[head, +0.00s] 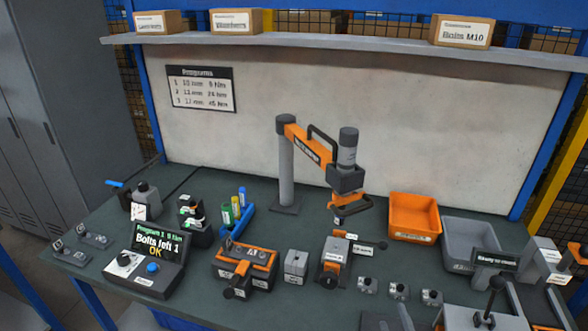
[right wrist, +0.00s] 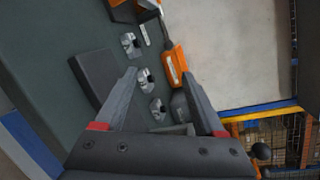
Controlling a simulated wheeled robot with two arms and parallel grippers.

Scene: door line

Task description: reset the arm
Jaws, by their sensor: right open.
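The tool arm (head: 308,145) stands on the bench in the head view. A grey post carries its orange beam with a black handle, and a dark tool head (head: 345,178) hangs from the beam's right end over the bench. A controller (head: 152,262) at the front left has a lit screen that seems to read "Bolts left 1 OK". My right gripper (right wrist: 160,77) is open, with nothing between its grey fingers, in the right wrist view. It is apart from the tool arm. In the head view it is hard to make out at the lower right. My left gripper is not in view.
An orange bin (head: 413,218) and a grey bin (head: 457,232) stand at the right. An orange-black fixture (head: 245,267), a grey block (head: 296,264) and several small metal blocks (head: 399,291) line the front. A shelf (head: 340,42) with boxes runs above the back panel.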

